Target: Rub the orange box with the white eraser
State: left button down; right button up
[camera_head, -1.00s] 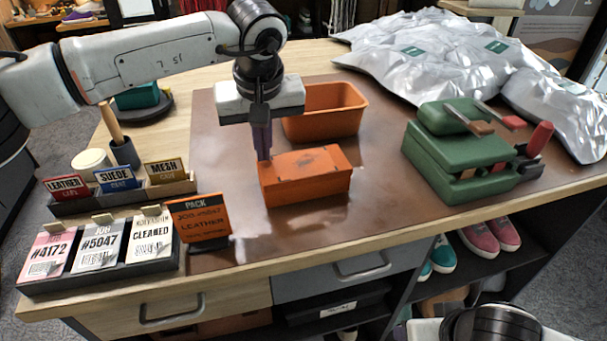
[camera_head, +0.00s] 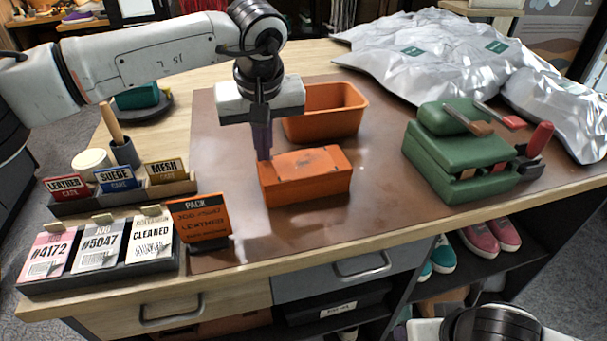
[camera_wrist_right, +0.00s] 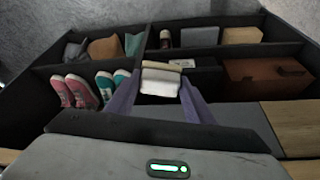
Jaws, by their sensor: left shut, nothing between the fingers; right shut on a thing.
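The closed orange box (camera_head: 305,178) lies on the brown mat, with faint dark marks on its lid. My left gripper (camera_head: 263,155) points down with its fingers together and empty at the box's left back corner; I cannot tell whether they touch it. In the right wrist view, my right gripper (camera_wrist_right: 160,92) is shut on a white block with a tan edge, which looks like the white eraser (camera_wrist_right: 160,84). It is away from the orange box, with the shelves under the table behind it. In the head view only part of my right arm shows, at the bottom right.
An open orange bin (camera_head: 336,112) stands just behind the box. A green padded stand (camera_head: 455,155) is to the right, with silver bags (camera_head: 440,55) behind it. Card trays (camera_head: 110,262) and an orange PACK sign (camera_head: 200,218) are at the left. The mat's front right is clear.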

pick_arm(q)
jog(key=shift+f, duration=0.25)
pick_arm(e)
jog(key=shift+f, duration=0.15)
dwell(0.3)
